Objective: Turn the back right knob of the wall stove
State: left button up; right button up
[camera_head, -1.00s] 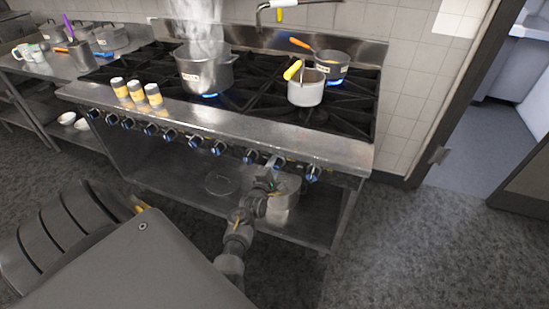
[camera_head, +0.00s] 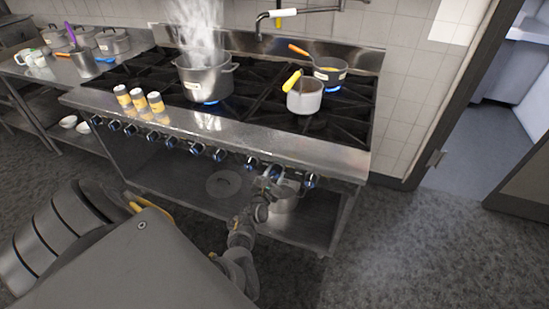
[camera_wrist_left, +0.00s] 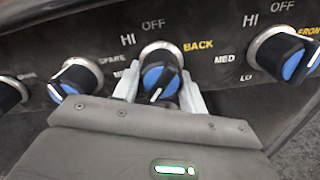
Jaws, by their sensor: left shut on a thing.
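The wall stove (camera_head: 330,155) has a row of black and blue knobs along its steel front. My left gripper (camera_head: 272,174) is at the second knob from the right end. In the left wrist view, my left gripper (camera_wrist_left: 160,90) is shut on that knob (camera_wrist_left: 160,73), one pale finger on each side. The word BACK is printed to its right and OFF above it. A white line on its blue face slants down and left. The rightmost knob (camera_wrist_left: 285,53) has a FRONT label and is free; it also shows in the head view (camera_head: 311,181). My right gripper is out of view.
A steaming pot (camera_head: 205,78), a white saucepan (camera_head: 305,95) and a dark pan (camera_head: 330,72) stand on the stove, with blue flames showing. Three yellow-labelled shakers (camera_head: 139,99) stand near its front edge. A lidded pot sits on the lower shelf behind my left arm.

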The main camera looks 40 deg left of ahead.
pick_arm(q)
jog(key=shift+d+n+p, duration=0.1)
jog(key=shift+n+p, duration=0.5)
jog(key=shift+n, duration=1)
jog(key=shift+f, duration=0.1)
jog(key=o, duration=1)
jog(key=shift+c, duration=0.2)
